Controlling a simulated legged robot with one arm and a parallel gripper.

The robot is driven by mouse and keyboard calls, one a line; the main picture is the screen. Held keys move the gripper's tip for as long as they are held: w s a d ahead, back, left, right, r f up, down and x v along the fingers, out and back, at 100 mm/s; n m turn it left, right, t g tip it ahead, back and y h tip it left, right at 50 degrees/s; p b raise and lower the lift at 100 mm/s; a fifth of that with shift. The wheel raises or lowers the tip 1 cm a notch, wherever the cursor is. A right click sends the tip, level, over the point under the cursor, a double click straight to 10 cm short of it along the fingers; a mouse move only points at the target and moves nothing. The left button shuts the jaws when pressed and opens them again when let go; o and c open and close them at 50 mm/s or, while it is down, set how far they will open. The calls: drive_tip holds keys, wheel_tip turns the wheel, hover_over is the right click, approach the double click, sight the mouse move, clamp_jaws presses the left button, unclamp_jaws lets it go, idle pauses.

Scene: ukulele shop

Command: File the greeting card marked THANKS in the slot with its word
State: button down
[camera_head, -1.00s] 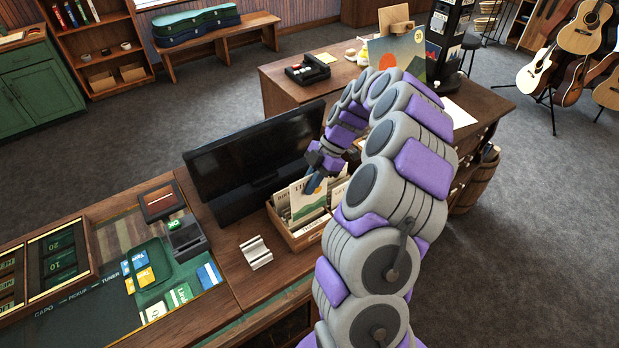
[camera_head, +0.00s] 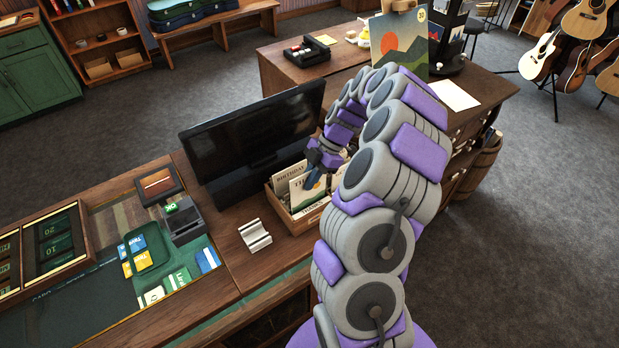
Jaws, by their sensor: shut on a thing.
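The greeting card (camera_head: 302,192) is cream with "TH" readable at its top; the rest of its word is behind my gripper. My gripper (camera_head: 316,182) is shut on the card from above. The card stands roughly upright at the wooden card box (camera_head: 292,222), its lower part behind the front wall. I cannot tell whether it is fully seated in a slot. A card marked BIRTHDAY (camera_head: 288,177) stands behind it at the left. The box's front label appears to read THANKS. My arm hides the right part of the box.
A black monitor (camera_head: 250,140) stands just behind the box. A silver card stand (camera_head: 255,236) is on the counter to the left. A card terminal (camera_head: 184,220) and a green tray (camera_head: 148,246) lie farther left.

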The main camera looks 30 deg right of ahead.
drive_tip(key=shift+f+b, duration=1.8)
drive_tip(key=shift+f, duration=0.4)
drive_tip(key=c, duration=1.2)
unclamp_jaws()
drive_tip(key=shift+o, duration=0.2)
drive_tip(key=v, duration=1.7)
drive_tip(key=shift+d+p, duration=0.25)
drive_tip(key=shift+p, duration=0.2)
drive_tip(key=shift+w, duration=0.1)
